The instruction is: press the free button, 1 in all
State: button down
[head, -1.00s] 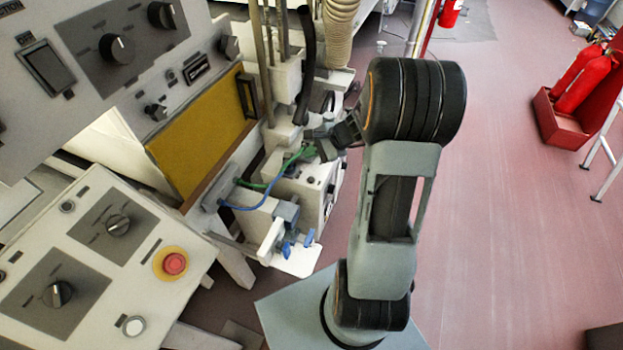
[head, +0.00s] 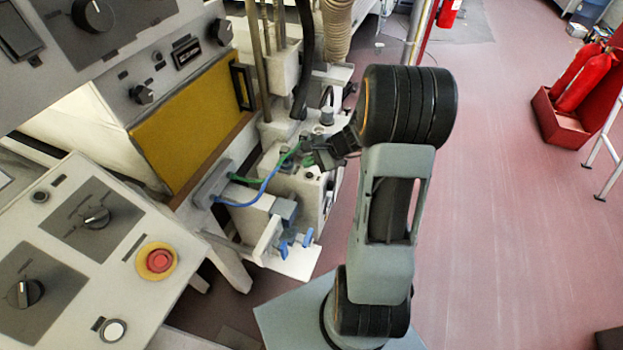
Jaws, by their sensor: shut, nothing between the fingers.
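My gripper (head: 318,156) is shut and empty at the end of the raised arm, right of the machine's panels. It appears above or in front of a small pale box with dark knobs (head: 309,176); the gap is unclear. On the sloped control panel (head: 140,212) at lower left are a red mushroom button (head: 159,261) on a yellow ring and a round white button (head: 113,330) below it. Both look uncovered and well apart from my gripper. No readable label shows which one is the free button.
The sloped panel also carries dark rotary knobs (head: 96,216). A yellow panel (head: 187,127) and an upper console stand behind it. Green and blue lines run near my gripper, with blue-handled valves (head: 283,249) below. Open floor (head: 500,220) lies right; red extinguishers (head: 580,82) stand farther off.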

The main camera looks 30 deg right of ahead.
aim_at(310, 176)
jog(key=shift+f+b, duration=0.5)
jog(key=shift+f, duration=0.5)
jog(key=shift+f, duration=0.1)
dwell(1.2)
jog(key=shift+f+b, duration=0.35)
jog(key=shift+b, duration=0.1)
jog(key=shift+f+b, duration=0.35)
jog(key=shift+b, duration=0.05)
dwell(0.5)
jog(key=shift+r, duration=0.1)
dwell(0.3)
jog(key=shift+r+p, duration=0.55)
jog(key=shift+r, duration=0.15)
jog(key=shift+r+p, duration=1.95)
jog(key=shift+r, duration=0.6)
